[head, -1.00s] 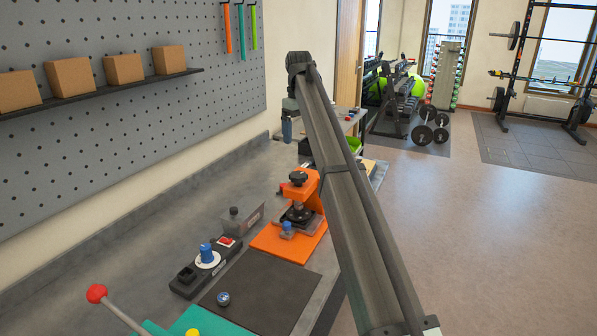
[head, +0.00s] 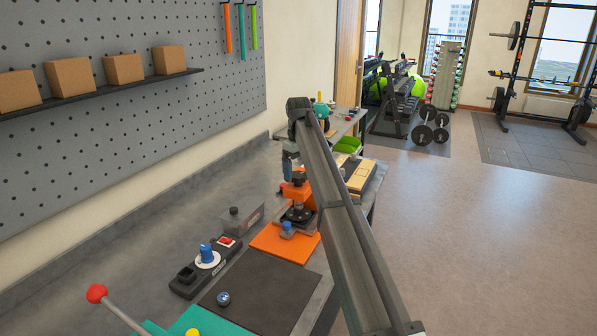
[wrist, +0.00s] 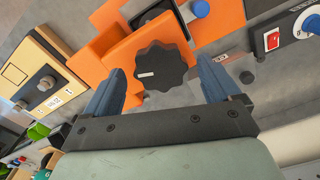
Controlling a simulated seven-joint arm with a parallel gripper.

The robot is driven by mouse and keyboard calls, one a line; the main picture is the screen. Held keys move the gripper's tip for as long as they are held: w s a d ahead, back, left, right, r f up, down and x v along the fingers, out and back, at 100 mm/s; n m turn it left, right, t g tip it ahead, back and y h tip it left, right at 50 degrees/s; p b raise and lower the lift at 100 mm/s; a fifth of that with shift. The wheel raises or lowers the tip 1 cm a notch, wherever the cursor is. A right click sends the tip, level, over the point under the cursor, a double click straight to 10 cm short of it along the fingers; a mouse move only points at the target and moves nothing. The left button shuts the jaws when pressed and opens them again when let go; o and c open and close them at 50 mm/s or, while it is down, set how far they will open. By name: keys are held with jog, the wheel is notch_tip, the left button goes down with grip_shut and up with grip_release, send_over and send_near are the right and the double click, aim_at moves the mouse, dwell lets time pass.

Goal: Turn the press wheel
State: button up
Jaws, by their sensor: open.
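The orange press (head: 298,192) stands on its orange base on the bench, partly behind my arm in the head view. Its black lobed press wheel (wrist: 160,67) shows face-on in the wrist view, with a small white mark left of its middle. My gripper (wrist: 160,78) is open, with one blue finger on each side of the wheel. A gap shows between each finger and the wheel's rim, and nothing is held. I cannot tell how far above the wheel the fingertips are. In the head view my gripper (head: 286,170) shows in part, just above the press.
A control box with a blue knob and red switch (head: 229,242) stands left of the press. A grey bin (head: 242,218) is behind it. A dark mat (head: 262,290) lies in front. A wooden box with grey knobs (wrist: 42,72) is on the press's other side.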

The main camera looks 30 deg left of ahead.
jog(key=shift+f, duration=0.3)
jog(key=shift+c, duration=0.2)
jog(key=c, duration=1)
jog(key=shift+m, duration=0.4)
jog(key=m, duration=1.2)
jog(key=shift+m, duration=0.4)
